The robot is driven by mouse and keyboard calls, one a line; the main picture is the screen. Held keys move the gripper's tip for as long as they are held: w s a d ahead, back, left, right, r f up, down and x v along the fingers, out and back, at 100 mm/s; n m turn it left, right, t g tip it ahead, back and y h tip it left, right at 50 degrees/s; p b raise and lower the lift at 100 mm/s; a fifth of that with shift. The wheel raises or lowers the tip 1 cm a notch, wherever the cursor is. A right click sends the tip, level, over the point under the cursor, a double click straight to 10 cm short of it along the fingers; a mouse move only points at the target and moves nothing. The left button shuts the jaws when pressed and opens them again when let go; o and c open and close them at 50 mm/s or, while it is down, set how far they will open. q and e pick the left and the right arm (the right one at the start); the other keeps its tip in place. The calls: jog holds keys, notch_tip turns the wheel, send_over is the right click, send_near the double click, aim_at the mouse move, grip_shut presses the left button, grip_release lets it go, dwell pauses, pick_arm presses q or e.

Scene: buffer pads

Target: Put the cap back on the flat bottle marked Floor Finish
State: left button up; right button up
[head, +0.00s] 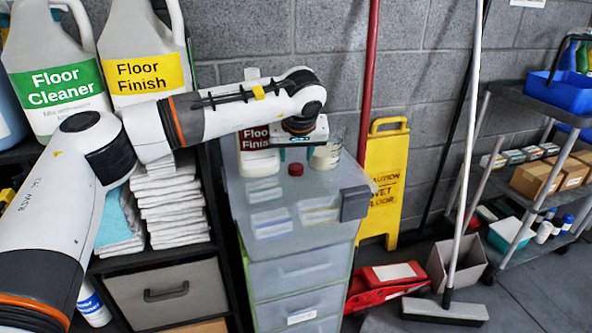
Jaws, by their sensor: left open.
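The flat white bottle (261,165) with a dark red Floor Finish label stands on the drawer unit's top. My left gripper (297,152) is open and points down above the cap, close to the bottle's right side. Its fingers are small in the view, and nothing shows held between them. My right gripper is not in view.
A clear jar (326,156) stands right of the gripper. The drawer unit's translucent top (325,190) is clear at front right. A large jug (140,40) with a yellow Floor Finish label stands on the left shelf. A yellow wet-floor sign (384,180) leans at the wall.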

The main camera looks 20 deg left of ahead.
aim_at(296, 167)
pick_arm(q)
jog(key=shift+f, duration=0.1)
jog(key=x, duration=0.2)
jog(key=b+x, duration=0.1)
jog(key=x, duration=0.1)
jog(key=shift+d+f, duration=0.2)
jog(key=shift+f, duration=0.05)
jog(key=shift+w+a+f, duration=0.1)
jog(key=shift+w+f, duration=0.15)
jog(key=shift+f, duration=0.05)
jog(key=shift+s, duration=0.1)
jog(key=c, duration=0.8)
